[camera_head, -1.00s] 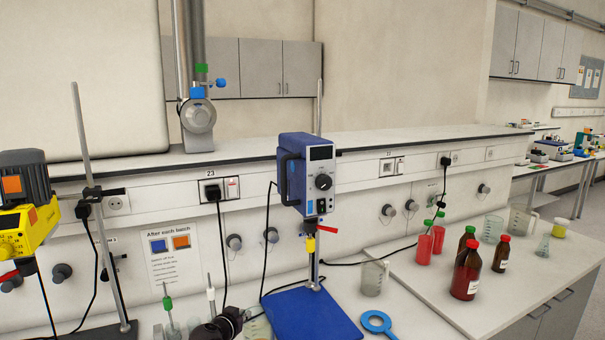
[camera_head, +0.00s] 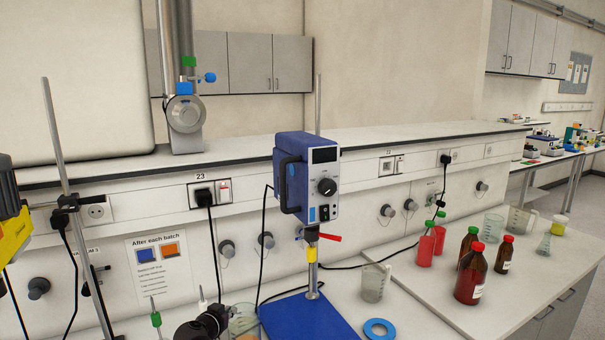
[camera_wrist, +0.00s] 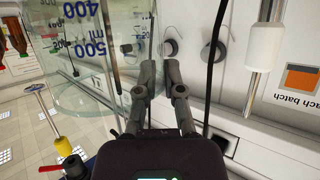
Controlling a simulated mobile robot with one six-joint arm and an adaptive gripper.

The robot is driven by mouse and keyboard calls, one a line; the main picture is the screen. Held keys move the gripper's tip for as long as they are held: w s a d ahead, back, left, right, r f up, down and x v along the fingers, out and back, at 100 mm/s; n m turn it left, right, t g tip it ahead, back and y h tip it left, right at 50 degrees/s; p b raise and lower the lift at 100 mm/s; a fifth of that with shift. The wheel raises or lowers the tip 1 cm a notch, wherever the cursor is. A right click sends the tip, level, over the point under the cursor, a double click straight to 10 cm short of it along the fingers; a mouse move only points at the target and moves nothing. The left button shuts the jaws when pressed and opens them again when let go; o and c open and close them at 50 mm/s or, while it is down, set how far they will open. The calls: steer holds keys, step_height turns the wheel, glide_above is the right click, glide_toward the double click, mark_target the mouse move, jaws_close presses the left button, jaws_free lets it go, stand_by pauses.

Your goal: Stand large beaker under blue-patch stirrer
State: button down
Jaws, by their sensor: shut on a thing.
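The blue stirrer (camera_head: 308,180) stands on its blue base plate (camera_head: 300,318), with a small blue patch low on its front. A yellow collar (camera_head: 312,254) and red lever (camera_head: 330,237) sit below its head. The yellow stirrer (camera_head: 12,235) is cut off at the left edge. My gripper (camera_head: 215,318) is low in the head view, left of the blue base. It is shut on the clear large beaker (camera_head: 246,320), which is marked 400 and 500 ml in the wrist view (camera_wrist: 85,50). The fingers (camera_wrist: 162,75) are at the beaker's wall; the beaker's bottom is hidden in the head view.
A blue ring (camera_head: 379,329) lies right of the base, and a smaller beaker (camera_head: 373,283) stands behind it. Red bottles (camera_head: 426,246) and brown bottles (camera_head: 470,276) stand further right. A support rod (camera_head: 62,150) and hanging cables are at the left.

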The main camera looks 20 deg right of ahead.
steer(key=shift+d, duration=0.2)
steer(key=shift+r, duration=0.15)
step_height(320, 180, up, 7)
steer(key=p, duration=0.7)
steer(key=shift+r+p, duration=0.15)
steer(key=shift+p, duration=0.15)
steer(key=shift+d, duration=0.1)
stand_by(0.3)
